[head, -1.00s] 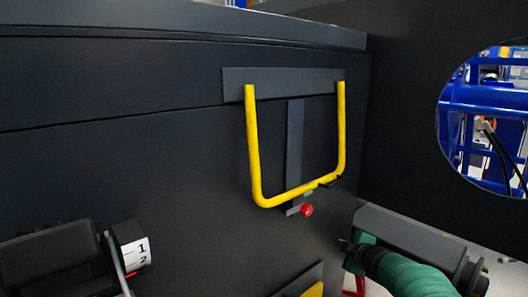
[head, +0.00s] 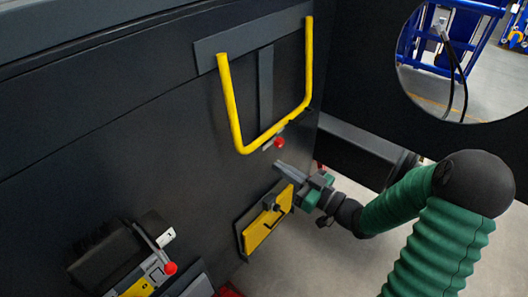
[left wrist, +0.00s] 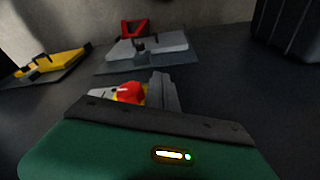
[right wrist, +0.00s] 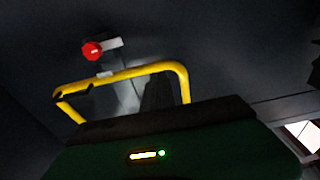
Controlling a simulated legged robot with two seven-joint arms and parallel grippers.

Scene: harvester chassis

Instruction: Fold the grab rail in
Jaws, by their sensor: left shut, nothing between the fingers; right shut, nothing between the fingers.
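The yellow U-shaped grab rail (head: 232,105) hangs from a dark grey bracket (head: 255,38) on the dark panel. Its lower bar seems to stand off the panel. A red knob (head: 279,142) sits by the lower bar, at the foot of a grey upright strip (head: 266,85). My right gripper (head: 279,166) is shut and empty, below the knob and apart from the rail. The right wrist view shows the rail (right wrist: 135,72) and the red knob (right wrist: 92,50) beyond its fingers. My left gripper (left wrist: 161,88) is shut and empty, outside the head view.
A yellow plate with a dark handle (head: 262,232) is low on the panel, below my right gripper. At lower left are a dark housing with a numbered label and a red-tipped lever (head: 170,268). A dark wall with a round opening (head: 465,60) stands right.

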